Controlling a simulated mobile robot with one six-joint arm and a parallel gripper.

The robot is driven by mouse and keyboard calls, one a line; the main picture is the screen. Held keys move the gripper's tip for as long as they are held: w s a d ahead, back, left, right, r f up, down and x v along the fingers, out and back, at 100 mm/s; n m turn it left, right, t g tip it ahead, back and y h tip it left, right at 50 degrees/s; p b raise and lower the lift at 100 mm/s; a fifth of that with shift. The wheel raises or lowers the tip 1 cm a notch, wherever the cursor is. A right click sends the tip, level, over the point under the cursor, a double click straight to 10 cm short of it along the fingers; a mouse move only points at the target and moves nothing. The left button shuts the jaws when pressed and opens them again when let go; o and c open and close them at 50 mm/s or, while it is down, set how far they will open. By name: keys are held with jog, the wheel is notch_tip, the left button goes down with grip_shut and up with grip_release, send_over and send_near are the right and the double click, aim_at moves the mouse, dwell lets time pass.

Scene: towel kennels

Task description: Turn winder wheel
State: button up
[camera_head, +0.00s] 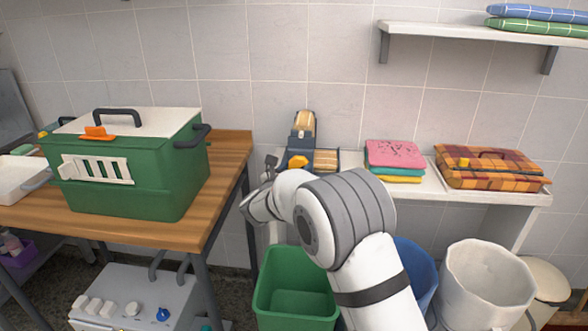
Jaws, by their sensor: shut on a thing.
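The winder (303,130), a dark blue-grey device with a tan roll and an orange knob (297,161), stands on the white shelf against the tiled wall. My gripper (269,168) is at the winder's left front, beyond the wrist of my white and grey arm. It is shut on a part that I take to be the winder wheel. The wheel itself is mostly hidden by the gripper and wrist, and the fingertips are small and hard to make out.
A green kennel (150,185) with a white lid stands on the wooden table (225,165) at left. Folded towels (395,155) and a plaid bundle (490,168) lie on the shelf. Green (270,290), blue (415,265) and white (485,285) bins stand below.

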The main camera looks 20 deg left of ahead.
jog(key=shift+a, duration=0.1)
jog(key=m+g+y+b, duration=0.1)
jog(key=m+y+b, duration=0.2)
jog(key=m+b, duration=0.4)
jog(key=d+m+g+y+b, duration=0.1)
jog(key=m+y+b, duration=0.2)
jog(key=m+b, duration=0.4)
jog(key=m+g+y+b, duration=0.2)
jog(key=m+b, duration=0.5)
jog(key=b, duration=0.5)
jog(key=shift+w+d+f+y+b, duration=0.15)
jog(key=shift+d+f+y+b, duration=0.2)
jog(key=shift+y, duration=0.25)
jog(key=shift+a+r+m, duration=0.1)
jog(key=shift+m, duration=0.2)
jog(key=o, duration=1)
jog(key=shift+r, duration=0.1)
